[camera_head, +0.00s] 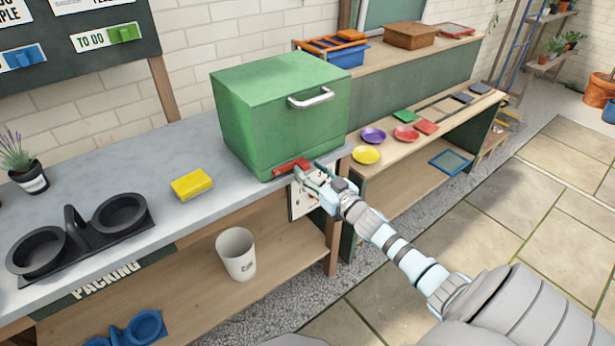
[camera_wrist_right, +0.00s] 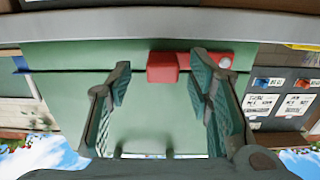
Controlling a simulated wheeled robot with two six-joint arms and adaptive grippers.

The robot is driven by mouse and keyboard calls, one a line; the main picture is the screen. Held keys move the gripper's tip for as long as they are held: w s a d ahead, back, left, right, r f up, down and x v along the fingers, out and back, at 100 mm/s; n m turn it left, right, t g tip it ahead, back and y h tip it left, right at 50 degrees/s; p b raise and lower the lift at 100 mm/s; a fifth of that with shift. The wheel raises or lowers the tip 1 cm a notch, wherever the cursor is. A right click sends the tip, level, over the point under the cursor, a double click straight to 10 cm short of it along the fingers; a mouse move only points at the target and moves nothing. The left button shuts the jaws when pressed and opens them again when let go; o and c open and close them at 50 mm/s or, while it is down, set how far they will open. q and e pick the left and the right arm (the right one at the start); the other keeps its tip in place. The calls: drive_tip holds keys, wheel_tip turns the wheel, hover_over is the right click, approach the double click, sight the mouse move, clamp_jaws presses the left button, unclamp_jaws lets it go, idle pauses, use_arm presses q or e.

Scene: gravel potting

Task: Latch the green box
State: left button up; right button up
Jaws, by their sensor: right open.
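The green box (camera_head: 235,118) stands on the grey bench top, with its lid down and a silver handle (camera_head: 311,98) on its front. A red latch (camera_head: 290,168) sits low on the front. In the right wrist view the latch (camera_wrist_right: 180,66) is a red bar with a wider block at one end and a round silver pivot at the other. My right gripper (camera_head: 312,178) is in front of the latch, partly hiding it. In the right wrist view, my right gripper (camera_wrist_right: 163,88) has its fingers spread, the latch between or just beyond them; contact is unclear. My left gripper is not in view.
A yellow sponge-like block (camera_head: 192,184) and a black two-ring holder (camera_head: 76,236) are on the bench left of the box. A white cup (camera_head: 237,254) stands on the lower shelf. Colored saucers (camera_head: 373,136) lie on the wooden bench to the right.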

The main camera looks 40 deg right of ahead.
drive_tip(key=shift+w+a+r, duration=0.1)
drive_tip(key=shift+w+r, duration=0.1)
drive_tip(key=shift+w, duration=0.7)
drive_tip(key=shift+c, duration=0.2)
clamp_jaws()
